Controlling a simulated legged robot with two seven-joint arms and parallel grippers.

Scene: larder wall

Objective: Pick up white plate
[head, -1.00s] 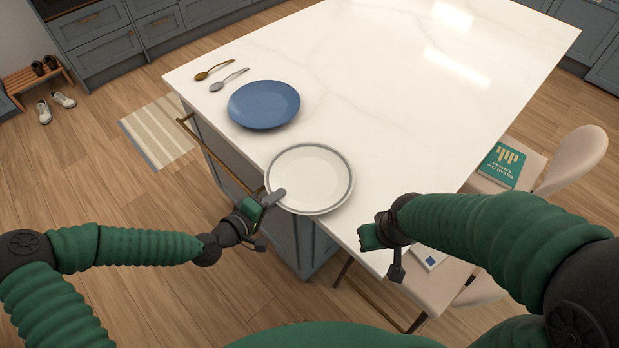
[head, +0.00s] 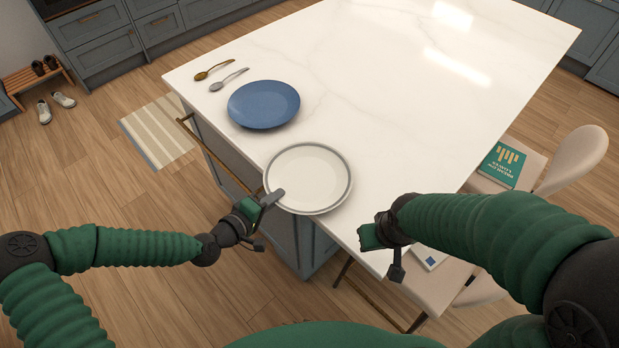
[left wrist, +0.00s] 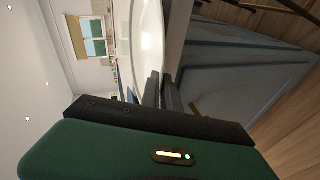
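The white plate (head: 308,178) has a grey rim band and sits at the near left edge of the pale counter, its left rim near or over the edge. My left gripper (head: 274,198) is at the plate's left rim. In the left wrist view, its two fingers (left wrist: 163,92) are close together, one on each side of the plate's edge (left wrist: 149,40), and look shut on it. The plate looks flat; I cannot tell whether it is off the counter. My right gripper (head: 380,238) is over the counter's near right edge, apart from the plate; its fingers are not clear.
A blue plate (head: 263,104) lies just beyond the white plate on the counter (head: 400,110). A gold spoon (head: 213,70) and a grey spoon (head: 229,80) lie farther back. A chair (head: 576,160) and a green book (head: 502,164) are at the right. The middle of the counter is clear.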

